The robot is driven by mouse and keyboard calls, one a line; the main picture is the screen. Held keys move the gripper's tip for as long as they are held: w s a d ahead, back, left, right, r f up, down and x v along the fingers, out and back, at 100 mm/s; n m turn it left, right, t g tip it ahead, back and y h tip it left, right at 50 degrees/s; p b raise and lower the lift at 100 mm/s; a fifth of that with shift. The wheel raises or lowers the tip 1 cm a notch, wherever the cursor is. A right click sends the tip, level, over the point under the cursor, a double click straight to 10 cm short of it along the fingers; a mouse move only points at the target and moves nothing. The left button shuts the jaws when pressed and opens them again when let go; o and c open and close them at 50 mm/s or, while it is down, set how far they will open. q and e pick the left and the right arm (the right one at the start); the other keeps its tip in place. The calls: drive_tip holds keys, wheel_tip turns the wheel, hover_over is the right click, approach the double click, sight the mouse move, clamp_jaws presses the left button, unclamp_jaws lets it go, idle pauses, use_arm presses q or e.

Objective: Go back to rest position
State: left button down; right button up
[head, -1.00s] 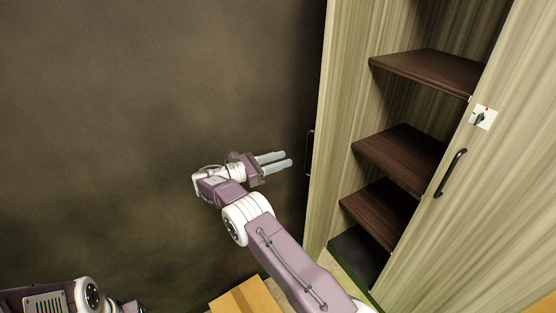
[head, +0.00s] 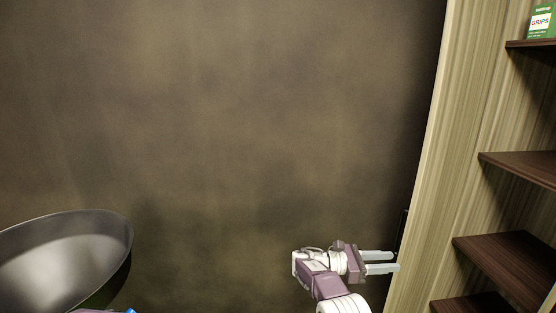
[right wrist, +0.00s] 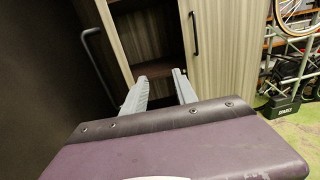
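My right gripper (head: 396,261) is at the lower right of the head view, pointing right toward the cabinet's edge. Its two pale fingers are apart with nothing between them. In the right wrist view the fingers of the right gripper (right wrist: 160,77) also show spread and empty, pointing toward the cabinet, and whether they touch it cannot be told. My left gripper is not in view; a small purple piece at the bottom left edge of the head view may be part of my left arm.
A wooden cabinet (head: 437,180) with dark shelves (head: 520,166) stands open at right, holding a green box (head: 541,22). A dark metal bowl (head: 65,260) is at lower left. A brown wall fills the middle. Bicycle parts (right wrist: 297,20) stand right in the wrist view.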

wheel_tip(320, 180, up, 8)
drive_tip(key=s+d+m+g, duration=0.1)
drive_tip(key=d+m, duration=0.1)
drive_tip(key=d, duration=0.1)
drive_tip(key=s+d+r+y, duration=0.2)
drive_tip(key=s+y, duration=0.2)
drive_tip(key=s, duration=0.4)
drive_tip(key=s+a+f+m+y, duration=0.3)
drive_tip(key=s+a+f+y, duration=0.2)
drive_tip(key=s+f, duration=0.25)
drive_tip(key=s+a+f+m+y, duration=0.3)
drive_tip(key=s+a+f+y, duration=0.2)
drive_tip(key=s+f, duration=0.3)
drive_tip(key=s+a+f+m+t+y, duration=0.2)
drive_tip(key=s+a+f+m+y, duration=0.2)
drive_tip(key=a+f+m, duration=0.2)
drive_tip(key=a+m, duration=0.2)
drive_tip(key=m, duration=0.2)
drive_tip(key=shift+s+a, duration=0.3)
drive_tip(key=shift+a, duration=0.1)
